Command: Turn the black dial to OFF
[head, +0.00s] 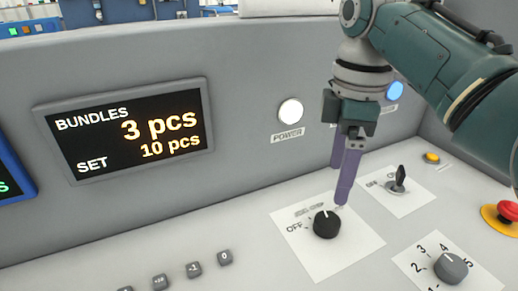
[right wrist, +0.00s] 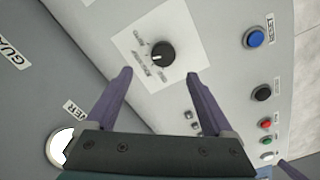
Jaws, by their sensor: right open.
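The black dial (head: 327,224) sits on a white plate (head: 305,262) on the sloping panel. The printed word OFF (head: 294,227) is to its left. The dial's light mark points up toward the wall, not at OFF. My right gripper (head: 339,187) points down just behind and above the dial, its purple fingers apart and empty. In the right wrist view the dial (right wrist: 161,55) lies beyond the fingertips, between the lines of the two fingers (right wrist: 160,73), with no visible contact. My left gripper is not seen in the head view.
A key switch (head: 397,182), a grey numbered knob (head: 451,268) and a red emergency button (head: 507,211) stand to the right. Small keys (head: 194,270) are at the left. A lit POWER lamp (head: 291,112) and display (head: 130,132) are on the wall behind.

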